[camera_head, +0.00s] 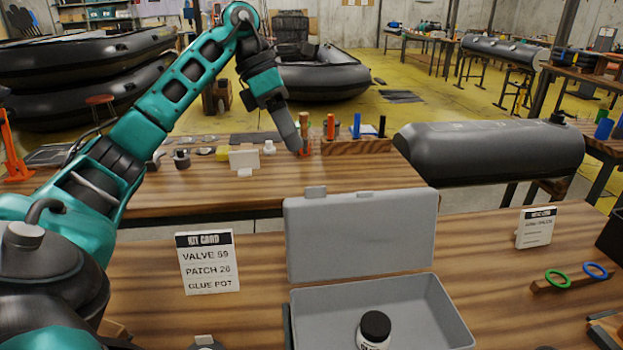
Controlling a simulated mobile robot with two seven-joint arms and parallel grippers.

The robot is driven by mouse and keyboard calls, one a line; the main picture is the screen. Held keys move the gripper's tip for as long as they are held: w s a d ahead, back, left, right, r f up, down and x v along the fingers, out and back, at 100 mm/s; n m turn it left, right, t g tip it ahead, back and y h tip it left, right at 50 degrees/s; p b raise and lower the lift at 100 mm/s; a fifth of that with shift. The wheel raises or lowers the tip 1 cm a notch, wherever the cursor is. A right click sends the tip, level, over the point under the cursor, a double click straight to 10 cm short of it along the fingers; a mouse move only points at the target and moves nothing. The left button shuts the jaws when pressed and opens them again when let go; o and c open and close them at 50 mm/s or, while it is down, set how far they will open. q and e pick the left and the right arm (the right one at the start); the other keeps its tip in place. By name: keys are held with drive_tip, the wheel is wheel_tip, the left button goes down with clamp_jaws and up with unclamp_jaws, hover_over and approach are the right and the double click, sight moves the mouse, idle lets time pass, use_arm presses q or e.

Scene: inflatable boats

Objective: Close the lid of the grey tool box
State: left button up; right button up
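The grey tool box (447,318) stands on the near wooden table at the bottom centre, its front cut off by the picture edge. Its lid (360,236) is open and stands upright at the back. A small jar with a black cap and white label (375,328) is inside the box. My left arm reaches in from the left, above the far table. My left gripper (299,148) points down beside an orange piece, left of the peg rack and well behind the lid. Its fingers are too small to tell open from shut. My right gripper is out of view.
A kit card (208,262) stands left of the box and another card (535,228) stands at the right. Green and blue rings (557,279) lie on a wooden holder at the right. A peg rack (357,147) is on the far table. A grey inflatable tube (490,151) lies behind.

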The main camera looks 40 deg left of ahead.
sight(312, 197)
use_arm(q)
drive_tip(key=x, duration=0.9)
drive_tip(key=shift+f, duration=0.15)
clamp_jaws()
idle(1.1)
